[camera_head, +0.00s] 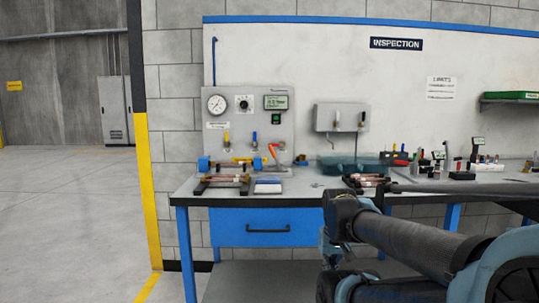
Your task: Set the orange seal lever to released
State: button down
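The orange seal lever (272,150) stands at the right end of the test fixture on the workbench, in front of the grey gauge panel (247,105). It looks tilted, its top leaning left; it is too small to tell its exact setting. The fixture has a blue round part (203,163) at its left end. Copper tubes (222,178) lie on a dark rack in front of it. My arm (400,235) fills the lower right, well apart from the lever. I cannot make out my gripper's fingers.
The workbench (310,190) has blue legs and a drawer. A second rack of tubes (365,181) and a teal tray (345,163) are right of the fixture. Open floor (75,220) lies left.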

aim_at(271, 150)
jog(key=z, duration=1.35)
jog(key=k, duration=1.05)
jog(key=u, duration=1.35)
jog(key=i, duration=1)
